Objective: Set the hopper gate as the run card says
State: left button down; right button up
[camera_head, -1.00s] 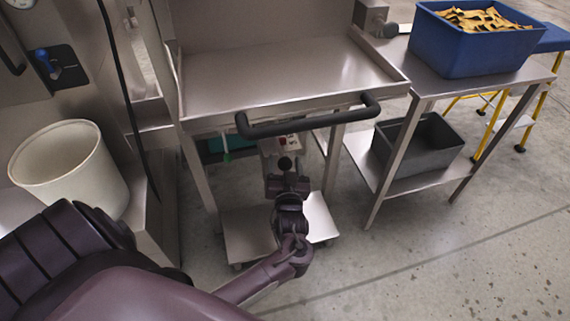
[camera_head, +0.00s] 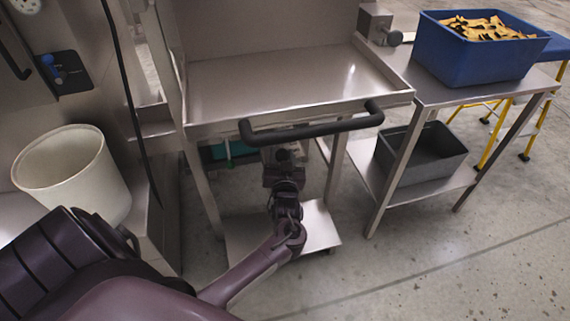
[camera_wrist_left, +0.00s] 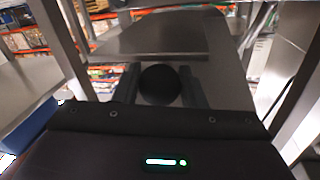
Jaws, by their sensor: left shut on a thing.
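A steel tray-like hopper (camera_head: 270,85) stands on legs, with a black U-shaped bar (camera_head: 310,129) along its front. My left gripper (camera_head: 284,158) reaches in below this bar, under the tray. In the left wrist view a round black knob (camera_wrist_left: 160,85) sits between the two fingers, and the gripper is shut on it. The knob's stem and the gate are mostly hidden behind the gripper, so the gate's position cannot be read. A flat grey plate (camera_wrist_left: 150,40) shows beyond the knob. No readable run card is in view. My right gripper is not in view.
A white bucket (camera_head: 75,170) stands at the left, by a blue-handled switch (camera_head: 52,66). A blue bin (camera_head: 475,55) of yellowish pieces stands on the right-hand bench, with a grey bin (camera_head: 425,160) on its lower shelf. Floor at the lower right is clear.

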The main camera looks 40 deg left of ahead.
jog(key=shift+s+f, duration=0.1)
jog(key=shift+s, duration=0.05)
pick_arm(q)
jog(key=c, duration=0.9)
grip_release()
jog(key=shift+c, duration=0.2)
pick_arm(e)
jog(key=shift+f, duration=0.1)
pick_arm(q)
jog(key=shift+s+d, duration=0.1)
jog(key=shift+s, duration=0.05)
jog(key=shift+s+d, duration=0.25)
jog(key=p+v, duration=0.1)
jog(key=v, duration=0.6)
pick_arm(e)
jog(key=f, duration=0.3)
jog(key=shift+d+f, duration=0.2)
